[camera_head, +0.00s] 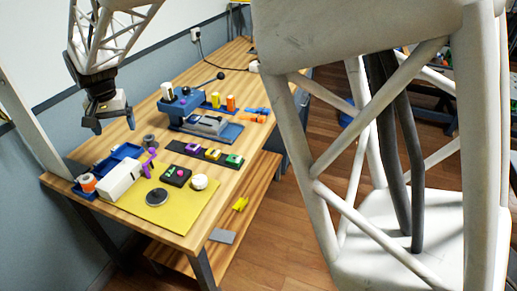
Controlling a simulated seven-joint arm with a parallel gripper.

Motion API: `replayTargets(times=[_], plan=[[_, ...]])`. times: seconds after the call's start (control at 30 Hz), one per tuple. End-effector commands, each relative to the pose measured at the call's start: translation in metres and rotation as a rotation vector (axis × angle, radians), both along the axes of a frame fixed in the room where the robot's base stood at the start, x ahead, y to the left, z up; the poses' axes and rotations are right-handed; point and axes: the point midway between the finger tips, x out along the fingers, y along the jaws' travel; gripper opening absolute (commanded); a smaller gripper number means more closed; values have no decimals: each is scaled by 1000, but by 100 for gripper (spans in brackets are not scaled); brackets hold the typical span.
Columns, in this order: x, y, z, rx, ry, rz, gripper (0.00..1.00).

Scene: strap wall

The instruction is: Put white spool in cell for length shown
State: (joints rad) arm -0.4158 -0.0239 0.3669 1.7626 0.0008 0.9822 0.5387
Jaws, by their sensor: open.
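A white cylinder (167,91), which looks like the white spool, stands upright at the back left of a blue machine with a lever. A yellow spool (215,100) and an orange spool (231,102) stand on a blue base to its right. A dark strip (205,153) holds purple, yellow and green blocks in a row. I cannot tell which cell is meant or read any length. My gripper (114,127) is open and empty, pointing down above the left side of the table, left of the white cylinder and apart from it.
A yellow mat (178,215) at the front carries a white box (119,179), a dark disc (157,197), a black box (176,175) and a round white piece (199,182). A blue tray (122,153) lies at the left edge. Orange-and-blue tools (255,117) lie at the right edge.

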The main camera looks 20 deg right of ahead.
Motion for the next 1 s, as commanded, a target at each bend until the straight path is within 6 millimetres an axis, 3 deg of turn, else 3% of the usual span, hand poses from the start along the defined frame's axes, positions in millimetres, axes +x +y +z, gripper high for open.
replayTargets(times=[0.03, 0.1, 0.4, 0.7, 1.0], plan=[[-11, -18, 15, 5, -16, 1, 87], [-25, -39, 26, 7, -26, 6, 87], [-93, -125, 56, 7, -66, 28, 87], [-173, -196, 66, -2, -103, 49, 87], [-259, -251, 60, -18, -140, 69, 87]])
